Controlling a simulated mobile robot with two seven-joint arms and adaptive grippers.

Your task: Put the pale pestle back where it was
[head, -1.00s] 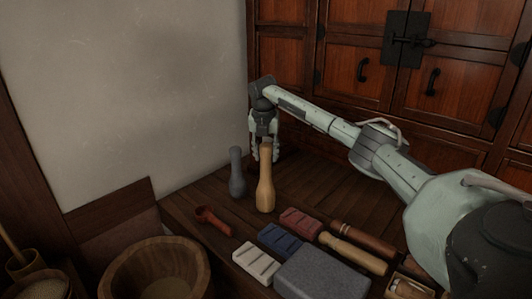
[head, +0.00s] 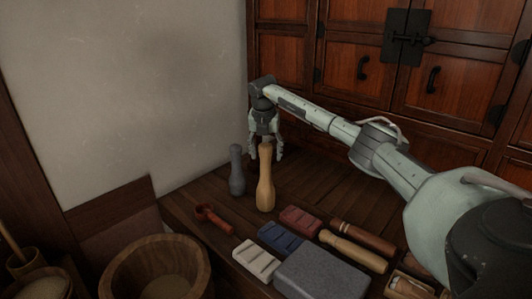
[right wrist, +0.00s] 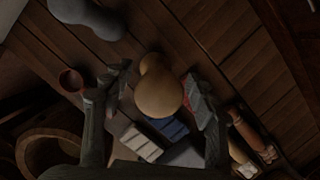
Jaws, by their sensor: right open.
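The pale pestle (head: 265,185) stands upright on the dark wooden bench, right of a grey pestle (head: 237,172). My right gripper (head: 266,155) is at its top, with one finger on each side and a gap to them. The pestle's narrow top hides the middle of the gripper in the head view. In the right wrist view the pale pestle (right wrist: 160,92) shows end-on between the spread fingers of my right gripper (right wrist: 158,95), and nothing is clamped. The grey pestle (right wrist: 88,14) is at the upper left there. My left gripper is not in view.
A red scoop (head: 213,217) lies left of the pestle. Red (head: 300,220), blue (head: 281,239) and white (head: 256,261) blocks, a grey stone slab (head: 322,274) and a lying pale wooden roller (head: 352,251) are nearer. A wooden tub (head: 157,250) stands at the lower left. The bench behind the pestle is clear.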

